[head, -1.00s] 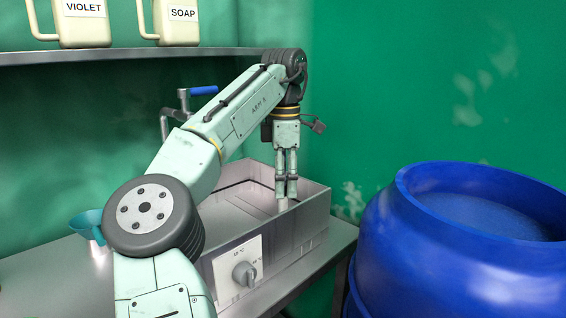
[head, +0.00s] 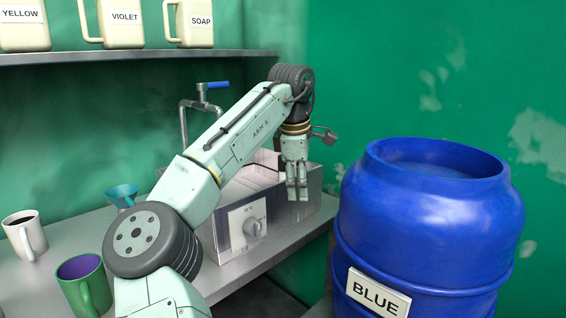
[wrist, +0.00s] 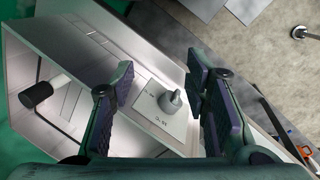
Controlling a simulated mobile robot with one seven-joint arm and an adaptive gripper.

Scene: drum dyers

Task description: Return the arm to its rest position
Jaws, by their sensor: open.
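My arm reaches out over the steel counter in the head view. My gripper (head: 297,190) points down in front of the right part of the steel basin (head: 305,212) with the dial panel. In the wrist view my gripper (wrist: 160,88) is open, its two dark fingers well apart with nothing between them. The dial knob (wrist: 171,101) shows beyond the gap between the fingers. The basin's inside (wrist: 75,95) lies to the left in that view.
A blue drum (head: 430,215) labelled BLUE stands right of my gripper. A shelf (head: 130,54) above holds labelled jugs. A tap (head: 203,105) rises behind my arm. A white mug (head: 25,235), a green mug (head: 84,288) and a teal funnel (head: 122,196) are on the counter's left.

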